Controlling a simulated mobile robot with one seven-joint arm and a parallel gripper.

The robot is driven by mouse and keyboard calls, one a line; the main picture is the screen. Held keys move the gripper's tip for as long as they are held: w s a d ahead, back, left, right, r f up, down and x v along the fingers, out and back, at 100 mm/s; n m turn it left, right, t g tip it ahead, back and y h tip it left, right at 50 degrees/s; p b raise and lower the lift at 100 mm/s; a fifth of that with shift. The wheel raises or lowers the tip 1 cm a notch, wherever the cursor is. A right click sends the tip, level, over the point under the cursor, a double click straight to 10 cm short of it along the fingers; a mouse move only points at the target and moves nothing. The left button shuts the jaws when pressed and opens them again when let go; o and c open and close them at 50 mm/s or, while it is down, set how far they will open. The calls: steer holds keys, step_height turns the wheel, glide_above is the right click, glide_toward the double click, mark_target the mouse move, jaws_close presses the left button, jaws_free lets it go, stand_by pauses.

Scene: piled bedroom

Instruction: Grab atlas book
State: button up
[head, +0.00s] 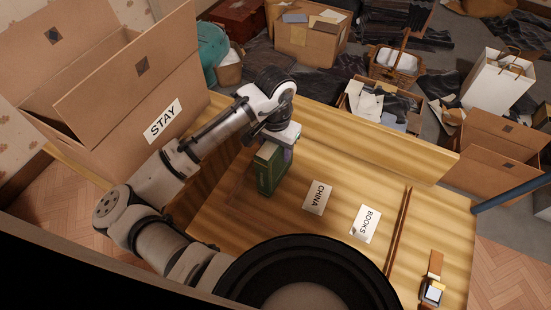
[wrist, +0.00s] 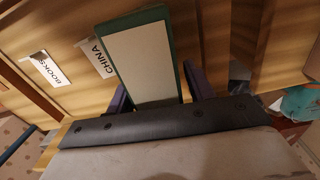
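A green book (head: 267,170) with a cream page side stands upright on the wooden table, towards its left end. No title is readable, so I cannot tell from the cover that it is the atlas. My gripper (head: 284,146) is over the book's upper right part. In the wrist view the book (wrist: 142,62) lies between the two dark purple fingers of my gripper (wrist: 158,90). The left finger looks close against the cover; a thin gap seems to show on the right. Whether the fingers press on it is unclear.
The wooden table (head: 300,232) bears a CHINA label (head: 318,198), a BOOKS label (head: 365,224) and a watch (head: 432,292). A raised board (head: 370,140) runs along its far side. A STAY box (head: 135,100) stands at the left. Boxes and clothes cover the floor beyond.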

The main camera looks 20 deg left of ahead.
jaws_close()
steer(key=shift+r, duration=0.1)
stand_by(0.4)
